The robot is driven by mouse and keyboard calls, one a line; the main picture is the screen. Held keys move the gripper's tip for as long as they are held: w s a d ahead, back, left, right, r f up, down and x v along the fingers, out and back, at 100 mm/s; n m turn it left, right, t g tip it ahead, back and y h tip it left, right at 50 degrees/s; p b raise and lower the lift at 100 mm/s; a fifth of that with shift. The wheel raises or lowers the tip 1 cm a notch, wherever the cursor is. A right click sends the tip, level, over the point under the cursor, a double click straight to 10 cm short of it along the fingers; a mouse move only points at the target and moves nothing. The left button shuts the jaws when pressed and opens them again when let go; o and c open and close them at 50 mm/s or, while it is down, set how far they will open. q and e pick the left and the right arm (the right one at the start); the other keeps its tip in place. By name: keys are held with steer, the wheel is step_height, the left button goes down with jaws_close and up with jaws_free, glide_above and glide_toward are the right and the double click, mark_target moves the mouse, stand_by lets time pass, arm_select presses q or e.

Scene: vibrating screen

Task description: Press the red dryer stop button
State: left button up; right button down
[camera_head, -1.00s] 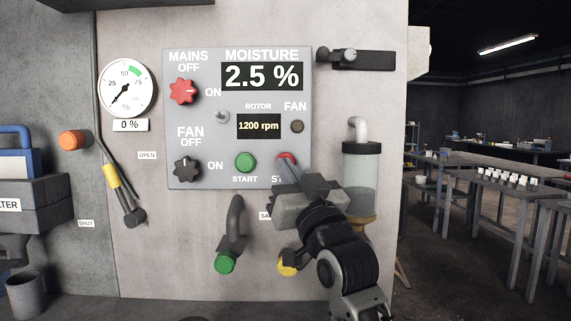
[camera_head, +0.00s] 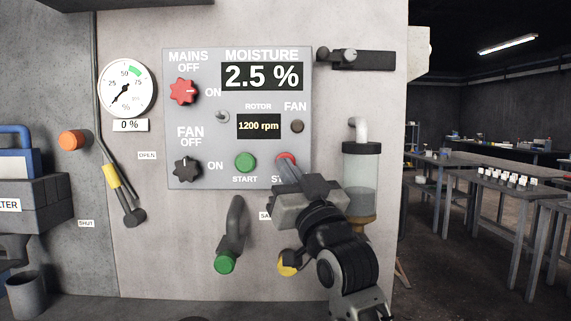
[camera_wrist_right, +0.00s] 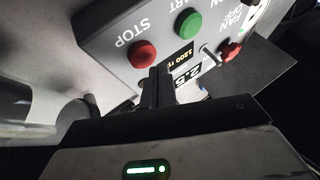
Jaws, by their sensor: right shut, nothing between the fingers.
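The red stop button (camera_head: 287,158) is at the lower right of the grey control panel (camera_head: 205,120), partly hidden behind my right gripper (camera_head: 286,170) in the head view. The green start button (camera_head: 245,162) is to the left of the red one. My left gripper is not in view.
The panel carries a red mains knob (camera_head: 183,92), a black fan knob (camera_head: 187,169) and a display (camera_head: 262,76) reading 2.5 %. Below are a green-ended handle (camera_head: 225,262) and a yellow-ended one (camera_head: 287,263). A glass cylinder (camera_head: 361,172) stands right of the panel.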

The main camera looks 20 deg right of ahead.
steer(key=shift+w, duration=0.1)
steer(key=shift+w+d, duration=0.15)
steer(key=shift+w, duration=0.15)
steer(key=shift+w+d+p, duration=0.1)
steer(key=shift+w+p, duration=0.25)
steer(key=shift+w, duration=0.1)
stand_by(0.7)
stand_by(0.4)
steer(key=shift+s+a, duration=0.25)
steer(key=shift+s, duration=0.6)
steer(key=s, duration=0.2)
steer(key=s+a+p, duration=0.1)
steer(key=s, duration=0.2)
steer(key=shift+a+p, duration=0.2)
steer(key=shift+p, duration=0.1)
steer(key=shift+w, duration=0.1)
